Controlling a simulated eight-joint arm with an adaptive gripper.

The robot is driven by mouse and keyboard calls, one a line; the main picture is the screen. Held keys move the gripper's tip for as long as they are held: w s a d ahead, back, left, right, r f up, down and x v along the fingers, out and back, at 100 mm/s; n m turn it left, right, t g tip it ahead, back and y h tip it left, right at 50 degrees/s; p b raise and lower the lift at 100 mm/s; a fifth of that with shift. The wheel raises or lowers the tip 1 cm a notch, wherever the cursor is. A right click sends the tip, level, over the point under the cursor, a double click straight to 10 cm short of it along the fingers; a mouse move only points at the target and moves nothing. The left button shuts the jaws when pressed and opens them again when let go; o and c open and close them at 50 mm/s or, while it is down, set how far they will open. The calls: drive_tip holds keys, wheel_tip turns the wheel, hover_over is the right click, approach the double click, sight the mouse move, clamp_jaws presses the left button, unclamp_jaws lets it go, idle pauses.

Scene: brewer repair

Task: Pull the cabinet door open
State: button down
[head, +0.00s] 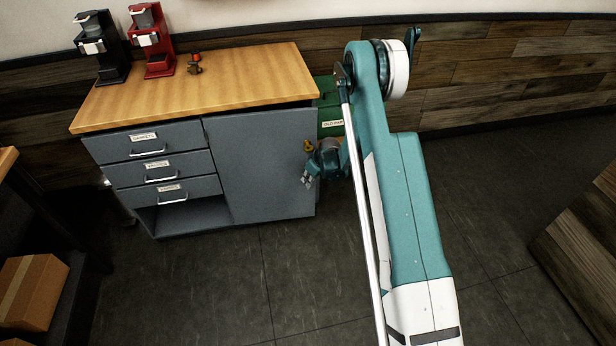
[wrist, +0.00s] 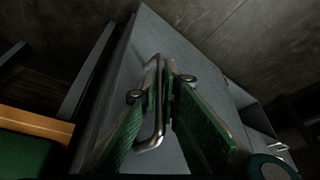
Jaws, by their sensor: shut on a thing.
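The grey cabinet door (head: 260,165) is on the right half of the cabinet below the wooden worktop. In the wrist view the door (wrist: 205,75) has a metal bar handle (wrist: 154,132). A dark gap shows between the door's left edge and a grey panel (wrist: 88,75), so the door looks slightly ajar. My gripper (wrist: 161,88) is shut on the handle, with its green-padded fingers on either side of the bar. In the head view my gripper (head: 307,179) is at the door's right edge, and the handle is hard to make out.
Labelled drawers (head: 150,144) sit left of the door above an open shelf space (head: 187,216). Coffee machines (head: 152,40) stand on the worktop (head: 215,82). A green bin (head: 329,115) is right of the cabinet, partly behind my arm. The floor (head: 200,290) in front is clear.

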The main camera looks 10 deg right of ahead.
drive_tip(key=s+a, duration=0.2)
drive_tip(key=s, duration=0.6)
drive_tip(key=shift+a, duration=0.2)
drive_tip(key=c, duration=2.6)
unclamp_jaws()
drive_tip(key=shift+o, duration=0.2)
drive_tip(key=shift+d+r, duration=0.1)
drive_tip(key=shift+r, duration=0.05)
drive_tip(key=v, duration=1.1)
drive_tip(key=shift+r, duration=0.35)
